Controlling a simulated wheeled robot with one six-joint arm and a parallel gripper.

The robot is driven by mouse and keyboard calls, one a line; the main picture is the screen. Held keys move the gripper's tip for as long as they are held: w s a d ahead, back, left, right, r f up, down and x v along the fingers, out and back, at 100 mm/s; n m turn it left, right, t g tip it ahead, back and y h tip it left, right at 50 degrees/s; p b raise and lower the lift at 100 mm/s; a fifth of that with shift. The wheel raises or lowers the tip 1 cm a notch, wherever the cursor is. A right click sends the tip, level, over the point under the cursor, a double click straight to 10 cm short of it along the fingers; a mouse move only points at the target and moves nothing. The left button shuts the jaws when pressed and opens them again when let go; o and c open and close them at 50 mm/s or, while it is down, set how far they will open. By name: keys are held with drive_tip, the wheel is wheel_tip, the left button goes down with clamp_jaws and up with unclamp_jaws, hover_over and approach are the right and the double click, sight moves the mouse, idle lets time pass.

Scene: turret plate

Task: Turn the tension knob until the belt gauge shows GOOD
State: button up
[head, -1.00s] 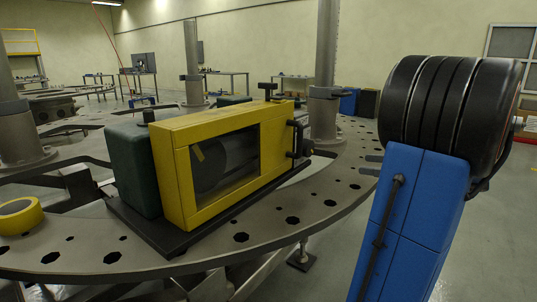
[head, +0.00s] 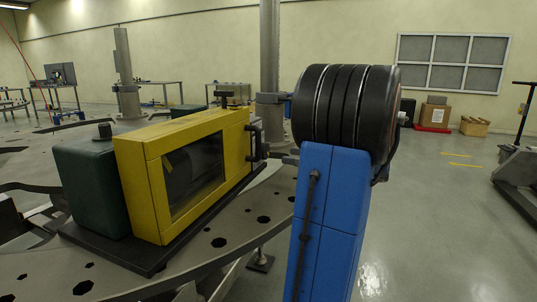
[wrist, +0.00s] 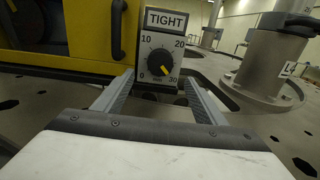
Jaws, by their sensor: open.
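The tension knob (wrist: 161,64) is a black dial with a yellow pointer on a small grey panel (wrist: 147,46) marked 0, 10, 20 and 30. The pointer aims down and right, near the 30. Above it the belt gauge (wrist: 166,20) reads TIGHT. My gripper (wrist: 159,82) is open in the wrist view, its fingers apart and low in front of the panel, with nothing visibly held. In the head view my gripper (head: 281,155) points left at the end of the yellow machine (head: 134,196); the knob and gauge cannot be made out there.
The yellow machine has a window and a dark handle (wrist: 118,28) left of the panel. A grey post (wrist: 270,62) stands on the perforated plate (wrist: 225,85) to the right. A green housing (head: 90,190) adjoins the machine. Open floor (head: 430,220) lies at right.

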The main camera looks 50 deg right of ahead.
sight(267, 153)
drive_tip(key=x, duration=0.9)
drive_tip(key=shift+w+a, duration=0.15)
drive_tip(key=shift+w, duration=0.15)
drive_tip(key=c, duration=1)
